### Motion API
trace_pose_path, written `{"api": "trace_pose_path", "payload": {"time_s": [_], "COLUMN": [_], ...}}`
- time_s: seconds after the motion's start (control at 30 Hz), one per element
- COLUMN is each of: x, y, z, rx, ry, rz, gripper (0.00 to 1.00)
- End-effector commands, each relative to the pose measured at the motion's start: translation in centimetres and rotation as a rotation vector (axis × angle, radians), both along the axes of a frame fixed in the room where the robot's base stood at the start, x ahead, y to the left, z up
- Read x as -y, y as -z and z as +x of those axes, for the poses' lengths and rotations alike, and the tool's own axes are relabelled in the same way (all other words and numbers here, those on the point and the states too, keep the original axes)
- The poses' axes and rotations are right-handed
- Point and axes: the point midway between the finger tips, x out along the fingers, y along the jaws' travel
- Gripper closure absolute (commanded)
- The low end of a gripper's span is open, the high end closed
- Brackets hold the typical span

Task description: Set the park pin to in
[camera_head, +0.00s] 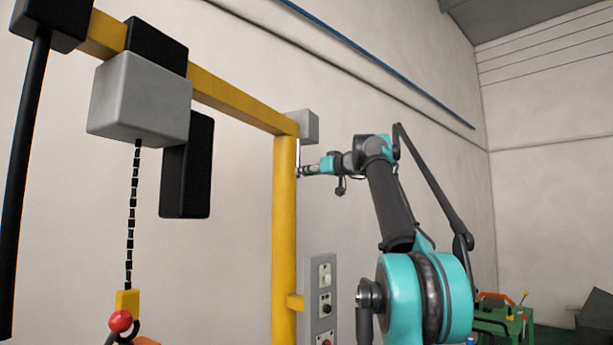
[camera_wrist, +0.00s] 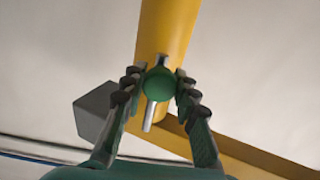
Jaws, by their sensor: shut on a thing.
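In the wrist view, a round green knob (camera_wrist: 160,85) sits in front of the yellow post (camera_wrist: 168,30), with a bare metal rod (camera_wrist: 149,115) running past it. I take this to be the park pin, though no label shows. My gripper (camera_wrist: 158,79) has its two dark ridged fingers on either side of the knob and is shut on it. In the head view, my gripper (camera_head: 306,171) is at the upper part of the yellow post (camera_head: 285,230), beside a thin metal rod (camera_head: 298,155). The knob is too small to make out there.
A yellow beam (camera_head: 235,97) runs left from the post top, carrying a grey hoist box (camera_head: 138,98) with a hanging chain (camera_head: 131,215). A grey control panel (camera_head: 321,290) stands beside the post. A green machine (camera_head: 505,325) is at lower right.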

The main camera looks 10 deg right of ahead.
Motion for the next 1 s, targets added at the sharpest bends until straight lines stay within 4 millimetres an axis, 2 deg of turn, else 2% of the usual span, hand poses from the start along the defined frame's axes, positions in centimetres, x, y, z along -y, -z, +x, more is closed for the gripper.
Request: {"api": "trace_pose_path", "payload": {"time_s": [0.2,0.6,0.63,0.7,0.8,1.0], "x": [0.0,0.1,0.1,0.0,0.0,0.0], "y": [-2.0,-2.5,-2.5,-2.5,-2.5,-2.4], "z": [0.0,0.0,0.0,0.0,0.0,0.0], "rx": [0.001,0.002,0.001,0.001,0.001,0.0], "ry": [0.001,0.002,0.002,0.002,0.002,0.001], "rz": [0.001,0.005,0.006,0.004,0.003,0.001], "gripper": [1.0,1.0,0.68,0.59,0.5,0.5]}}
